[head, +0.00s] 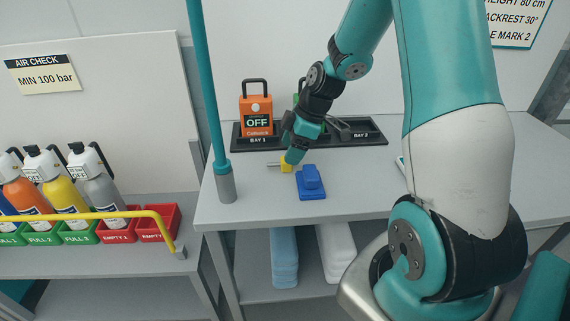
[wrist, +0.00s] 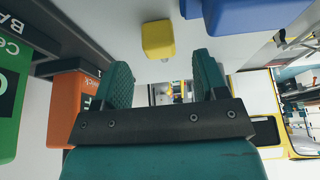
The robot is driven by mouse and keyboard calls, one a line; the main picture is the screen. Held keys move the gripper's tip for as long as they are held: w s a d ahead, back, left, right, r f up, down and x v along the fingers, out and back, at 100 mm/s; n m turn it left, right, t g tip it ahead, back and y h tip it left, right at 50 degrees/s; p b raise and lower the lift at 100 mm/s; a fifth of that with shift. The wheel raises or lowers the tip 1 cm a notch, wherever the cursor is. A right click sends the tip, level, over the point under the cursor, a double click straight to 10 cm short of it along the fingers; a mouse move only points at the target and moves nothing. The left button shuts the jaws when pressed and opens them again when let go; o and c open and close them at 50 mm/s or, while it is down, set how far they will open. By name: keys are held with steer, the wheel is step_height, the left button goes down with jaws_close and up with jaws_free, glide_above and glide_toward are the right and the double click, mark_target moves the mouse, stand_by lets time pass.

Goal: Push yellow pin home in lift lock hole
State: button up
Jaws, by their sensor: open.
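The yellow pin (head: 286,166) lies on the grey table, with a short grey shaft pointing left in the head view. Its yellow head (wrist: 158,39) shows in the wrist view beyond my fingertips, with a bit of grey shaft below it. My gripper (head: 294,156) is just above and beside the pin in the head view. In the wrist view my gripper (wrist: 162,72) has its two teal fingers spread, with nothing between them. The pin's head appears clear of both fingers. I cannot make out the lift lock hole in either view.
A blue block (head: 311,190) lies right beside the pin. A teal post (head: 208,90) stands left. The front table edge is clear.

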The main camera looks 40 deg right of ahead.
mark_target(280, 164)
steer(key=x, duration=0.4)
steer(key=shift+a+f, duration=0.1)
steer(key=c, duration=1)
